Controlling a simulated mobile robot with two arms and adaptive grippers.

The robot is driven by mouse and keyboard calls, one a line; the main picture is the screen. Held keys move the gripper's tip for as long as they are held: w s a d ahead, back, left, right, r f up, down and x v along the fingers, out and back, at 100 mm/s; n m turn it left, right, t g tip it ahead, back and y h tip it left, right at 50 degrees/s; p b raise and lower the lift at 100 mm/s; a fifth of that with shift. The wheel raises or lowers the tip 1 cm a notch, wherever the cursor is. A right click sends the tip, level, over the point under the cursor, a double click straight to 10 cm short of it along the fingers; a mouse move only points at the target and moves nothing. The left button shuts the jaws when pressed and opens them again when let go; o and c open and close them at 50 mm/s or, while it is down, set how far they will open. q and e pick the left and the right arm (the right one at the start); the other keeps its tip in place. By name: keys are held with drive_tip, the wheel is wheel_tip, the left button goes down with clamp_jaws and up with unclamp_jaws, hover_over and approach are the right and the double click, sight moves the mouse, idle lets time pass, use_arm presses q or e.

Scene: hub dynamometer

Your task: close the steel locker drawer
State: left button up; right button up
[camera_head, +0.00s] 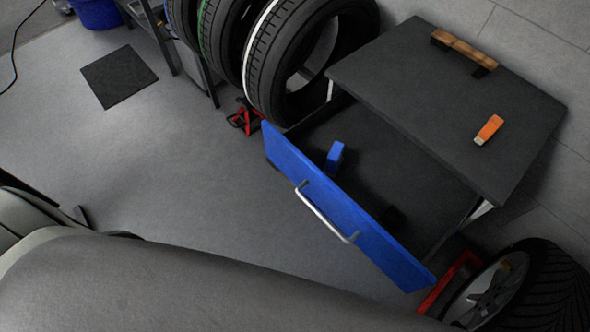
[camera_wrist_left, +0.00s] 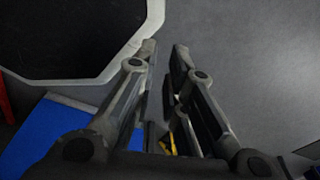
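The steel locker drawer stands pulled out from under a dark cabinet top (camera_head: 415,75) in the head view. Its blue front (camera_head: 375,238) carries a silver bar handle (camera_head: 325,215). A small blue box (camera_head: 335,156) stands inside the dark drawer. My left gripper (camera_wrist_left: 165,50) shows in the left wrist view with a narrow gap between its fingers and nothing between them. A blue surface lies at lower left in that view; I cannot tell what it is. A large grey arm link of mine crosses the bottom of the head view. My right gripper is not in view.
Several tyres (camera_head: 258,60) stand behind the drawer, with a red jack (camera_head: 244,117) beside them. An orange object (camera_head: 489,129) and a wood-handled brush (camera_head: 464,52) lie on the cabinet.

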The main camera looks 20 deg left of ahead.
use_arm(q)
drive_tip(key=w+a+t+b, duration=0.1)
drive_tip(key=w+a, duration=0.1)
drive_tip(key=w, duration=0.1)
drive_tip(key=w+a+r+m+t+b, duration=0.1)
drive_tip(key=w+a+t, duration=0.1)
drive_tip(key=w, duration=0.2)
drive_tip(key=w+a+r+m+t+b, duration=0.1)
drive_tip(key=w+a, duration=0.1)
drive_tip(key=w, duration=0.2)
drive_tip(key=shift+w, duration=0.25)
clamp_jaws()
drive_tip(key=w+a+r+m+t+b, duration=0.3)
drive_tip(key=w+a+r+t, duration=0.15)
drive_tip(key=w+r, duration=0.35)
drive_tip(key=m+t+h+b, duration=0.6)
drive_tip(key=m+h, duration=0.3)
drive_tip(key=m, duration=0.8)
approach(272, 150)
drive_tip(key=shift+n, duration=0.3)
drive_tip(key=p+x, duration=0.1)
drive_tip(key=x, duration=0.5)
drive_tip(key=shift+w+p, duration=0.2)
drive_tip(key=shift+p, duration=0.1)
drive_tip(key=shift+w+d+f, duration=0.1)
drive_tip(key=shift+w+d, duration=0.2)
drive_tip(key=shift+w, duration=0.1)
